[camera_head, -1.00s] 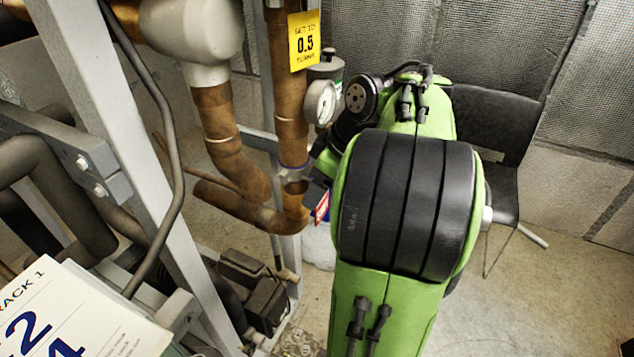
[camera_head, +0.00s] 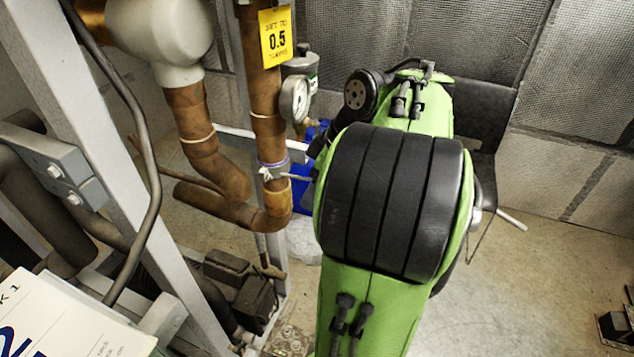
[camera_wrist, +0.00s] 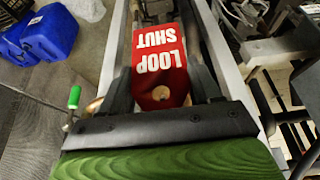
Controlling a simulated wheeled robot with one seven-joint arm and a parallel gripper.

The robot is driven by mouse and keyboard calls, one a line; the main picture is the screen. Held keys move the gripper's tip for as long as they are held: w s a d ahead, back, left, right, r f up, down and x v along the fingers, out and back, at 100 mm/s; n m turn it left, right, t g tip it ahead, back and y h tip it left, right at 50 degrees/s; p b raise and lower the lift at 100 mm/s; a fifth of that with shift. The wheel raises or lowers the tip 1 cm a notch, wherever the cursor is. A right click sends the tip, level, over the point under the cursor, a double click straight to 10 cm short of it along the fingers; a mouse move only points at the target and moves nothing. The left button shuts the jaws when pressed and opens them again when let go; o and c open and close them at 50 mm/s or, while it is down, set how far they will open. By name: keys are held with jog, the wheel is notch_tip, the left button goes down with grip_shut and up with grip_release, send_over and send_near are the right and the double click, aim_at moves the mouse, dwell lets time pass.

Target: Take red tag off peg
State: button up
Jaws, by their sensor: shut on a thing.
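The red tag (camera_wrist: 160,62) fills the middle of the wrist view, with "LOOP SHUT" in white, upside down. It has a round hole near its lower edge. My gripper (camera_wrist: 161,84) is shut on the tag, with a dark finger at each side of it. I cannot tell whether anything passes through the hole. In the head view my green and black arm hides the tag and gripper. There a short pale peg-like rod (camera_head: 298,178) sticks out from a clamp on the copper pipe, and nothing visible hangs on it.
A grey rack post (camera_head: 95,140) is further left. A black chair (camera_head: 487,115) stands behind. Floor at right is mostly clear.

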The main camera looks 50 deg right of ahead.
jog(key=s+d, duration=0.2)
jog(key=s, duration=0.3)
jog(key=shift+s, duration=0.35)
